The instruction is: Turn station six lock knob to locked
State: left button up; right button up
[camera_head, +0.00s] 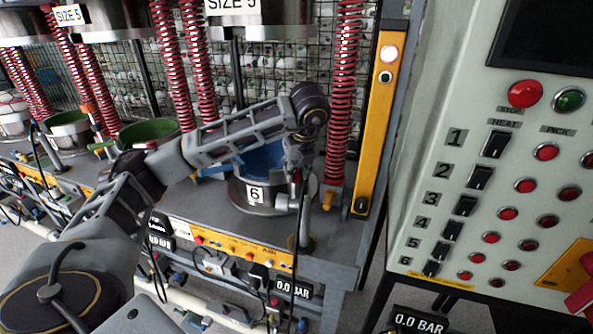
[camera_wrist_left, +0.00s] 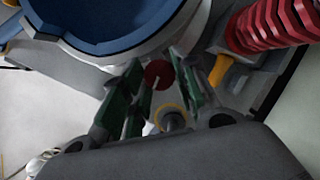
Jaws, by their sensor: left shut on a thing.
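Station six is the round metal mould with a blue inside and a "6" label (camera_head: 255,194), at the right end of the press bench. In the wrist view its blue bowl (camera_wrist_left: 110,22) and pale rim fill the top left. My left gripper (camera_head: 297,190) reaches down at the right side of this mould. In the wrist view its two dark green fingers (camera_wrist_left: 158,85) stand on either side of a small red round knob (camera_wrist_left: 157,73), and are shut on it. The knob is mostly hidden by my gripper in the head view. Its lock setting cannot be read.
A control panel (camera_head: 440,150) with numbered black switches and red lights stands on the right. A yellow post (camera_head: 376,130) and a red spring (camera_head: 341,90) rise beside station six. Hoses and "0.0 BAR" displays (camera_head: 291,289) line the bench front.

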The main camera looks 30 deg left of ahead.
aim_at(296, 170)
pick_arm(q)
jog(key=o, duration=1)
jog(key=shift+v, duration=2)
jog(key=v, duration=0.8)
pick_arm(e)
jog(key=shift+s+a, duration=0.15)
jog(key=shift+s, duration=0.25)
pick_arm(q)
jog(key=shift+s, duration=0.1)
pick_arm(e)
jog(key=shift+s, duration=0.15)
